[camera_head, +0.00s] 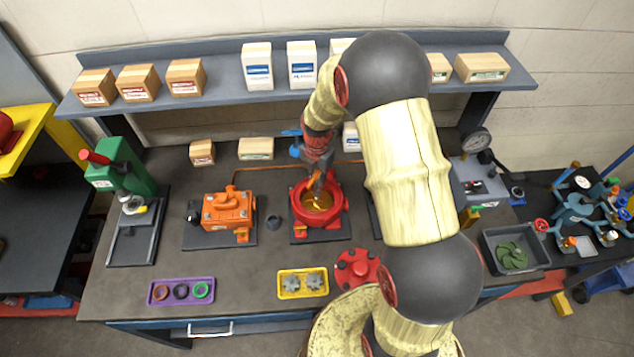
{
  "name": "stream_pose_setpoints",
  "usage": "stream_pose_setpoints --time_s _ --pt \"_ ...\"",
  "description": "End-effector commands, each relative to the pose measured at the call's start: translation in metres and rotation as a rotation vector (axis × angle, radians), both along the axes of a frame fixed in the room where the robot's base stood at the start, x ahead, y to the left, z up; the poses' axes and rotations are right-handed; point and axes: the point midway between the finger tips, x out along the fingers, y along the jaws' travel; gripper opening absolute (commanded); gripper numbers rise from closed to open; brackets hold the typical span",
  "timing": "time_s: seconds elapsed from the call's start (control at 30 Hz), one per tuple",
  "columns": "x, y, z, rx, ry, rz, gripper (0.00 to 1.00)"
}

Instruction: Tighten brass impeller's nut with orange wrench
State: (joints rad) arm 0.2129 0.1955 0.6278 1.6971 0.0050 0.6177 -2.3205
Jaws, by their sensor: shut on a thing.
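The brass impeller (325,203) sits inside an open red round housing (300,212) on the bench, left of my arm. My gripper (319,172) is directly over the housing and points down into it. It is shut on an orange tool, the orange wrench (317,183), whose lower end reaches down toward the impeller. The nut is too small to make out, so I cannot tell whether the wrench is seated on it.
A red round cover (357,268), a yellow tray with grey gears (302,295) and a purple tray with rings (160,300) lie in front. Boxes line the back shelf (225,92).

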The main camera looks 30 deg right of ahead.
Motion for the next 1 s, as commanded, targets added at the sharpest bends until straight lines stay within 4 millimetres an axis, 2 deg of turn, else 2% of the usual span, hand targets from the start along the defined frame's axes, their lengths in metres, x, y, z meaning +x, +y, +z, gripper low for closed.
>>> stream_pose_setpoints --time_s 0.37,1.0 --pt "0.000 0.000 -0.001 0.000 0.000 -0.002 0.00" --pt "0.000 0.000 -0.024 0.000 0.000 -0.002 0.00"
